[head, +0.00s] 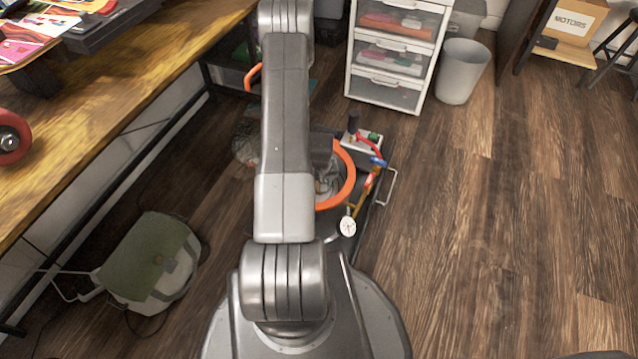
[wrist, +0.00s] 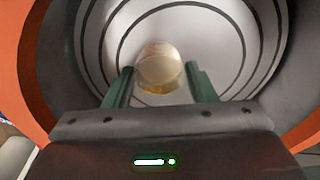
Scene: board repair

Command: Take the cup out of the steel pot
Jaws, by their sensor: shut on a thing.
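The steel pot with an orange rim (head: 347,184) stands on the floor unit beyond my arm in the head view, partly hidden by the arm. The wrist view looks down into the pot, with its grey wall (wrist: 60,50) and ringed bottom around the view. The cup (wrist: 158,66) is small, round, pale and see-through, with an amber band. It shows between the green fingers of my gripper (wrist: 159,72), which is shut on it. The pot's bottom lies behind the cup; I cannot tell whether they touch. The cup is hidden in the head view.
A pressure gauge (head: 347,226) and coloured fittings sit at the pot's right side. A wooden workbench (head: 130,90) runs along the left. A green bag (head: 148,262) lies on the floor, lower left. A drawer unit (head: 395,55) and grey bin (head: 464,72) stand behind. The right floor is clear.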

